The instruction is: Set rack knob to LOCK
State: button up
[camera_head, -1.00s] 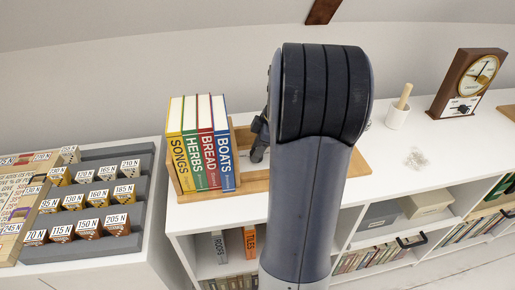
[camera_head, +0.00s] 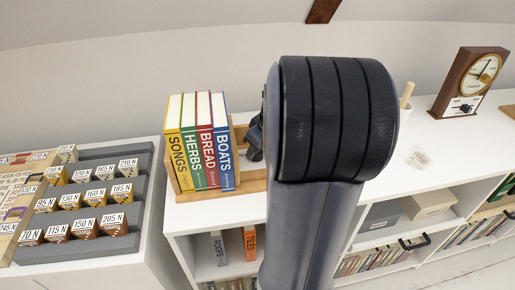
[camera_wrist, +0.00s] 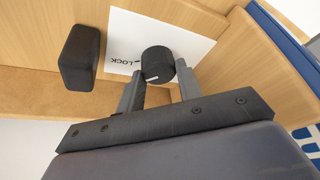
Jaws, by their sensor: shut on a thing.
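The rack knob (camera_wrist: 157,63) is a round black knob on a white plate (camera_wrist: 187,35) in the wrist view. The word LOCK is printed on the plate to the left of the knob. A small pale mark shows low on the knob; its exact pointing is hard to read. My gripper (camera_wrist: 160,80) is shut on the knob, one finger at each side. In the head view the wooden rack (camera_head: 252,186) holds several upright books, SONGS to BOATS. My arm hides the knob and most of the gripper there.
A black block (camera_wrist: 80,56) stands out from the wood left of the plate, near my left finger. A cup with a pestle (camera_head: 402,108) and a clock (camera_head: 468,80) stand to the right on the white shelf top. Weight blocks (camera_head: 85,198) sit at left.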

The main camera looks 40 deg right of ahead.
jog(key=shift+m+h, duration=0.5)
jog(key=shift+m, duration=0.7)
jog(key=o, duration=1)
jog(key=p+v, duration=0.2)
jog(key=v, duration=0.8)
jog(key=shift+s+r, duration=0.25)
jog(key=shift+r, duration=0.1)
